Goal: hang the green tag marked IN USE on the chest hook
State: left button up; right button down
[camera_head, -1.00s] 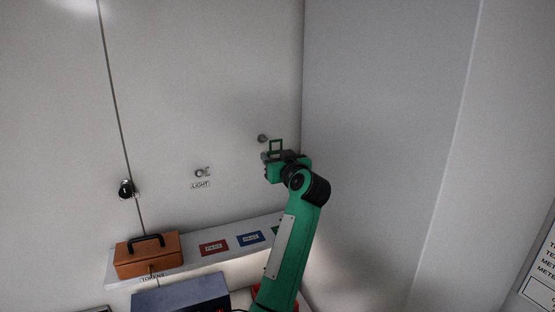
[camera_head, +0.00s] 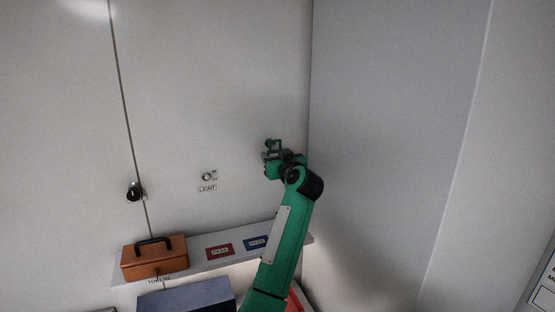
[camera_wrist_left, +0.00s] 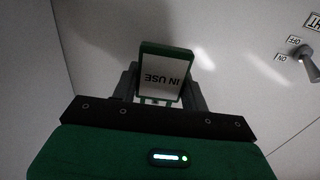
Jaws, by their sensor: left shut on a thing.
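My left gripper (camera_head: 272,158) is raised close to the pale wall panel. In the left wrist view its fingers (camera_wrist_left: 160,95) are shut on the green tag (camera_wrist_left: 163,72), a green-edged plate with a white face reading IN USE, upside down in that view. In the head view the tag (camera_head: 275,146) shows as a small green frame above the fingers. A small round grey wall fitting, perhaps the hook, is at the tag's upper left and now largely covered by it. I cannot tell whether tag and fitting touch. My right gripper is out of view.
A shelf (camera_head: 205,266) below holds an orange-brown box (camera_head: 154,261), a red tag (camera_head: 219,251) and a blue tag (camera_head: 256,243). A LIGHT switch (camera_head: 208,176) is left of the gripper. A black lock (camera_head: 134,191) is farther left. A side wall (camera_head: 390,140) stands close on the right.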

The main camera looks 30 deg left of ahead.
pick_arm(q)
jog(key=shift+w+a+f, duration=0.5)
jog(key=shift+w+a, duration=0.25)
jog(key=shift+a, duration=0.05)
dwell(0.4)
jog(key=o, duration=1)
jog(key=shift+o, duration=0.2)
jog(key=b+v, duration=0.6)
jog(key=v, duration=0.7)
jog(key=shift+s+d, duration=0.25)
jog(key=shift+d, duration=0.05)
